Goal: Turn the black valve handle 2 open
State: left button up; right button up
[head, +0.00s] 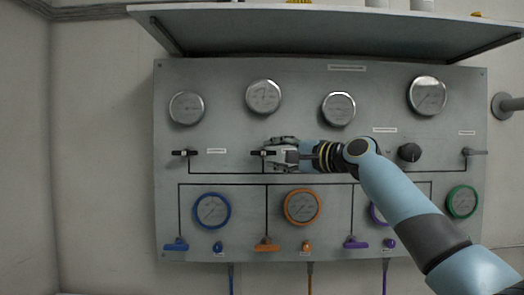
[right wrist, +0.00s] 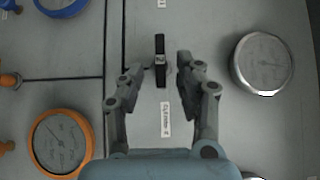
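A black valve handle (head: 262,153) sits on the grey panel (head: 330,80), second from the left in its row, lying horizontal. In the right wrist view this black handle (right wrist: 160,60) stands lengthwise between my fingertips. My right gripper (head: 275,153) reaches the handle from the right in the head view and partly covers the label beside it. In the right wrist view my right gripper (right wrist: 170,63) is open, with one finger on each side of the handle. The left fingertip is close to the handle; I cannot tell whether it touches. My left gripper is not in view.
A black knob (head: 409,152) is right of my wrist. Gauges line the panel above and below. A shelf (head: 320,25) juts out overhead.

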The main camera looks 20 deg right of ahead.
aim_at(267, 153)
jog(key=shift+p+x, duration=0.3)
jog(key=shift+x, duration=1.95)
jog(key=shift+c, duration=0.4)
grip_shut()
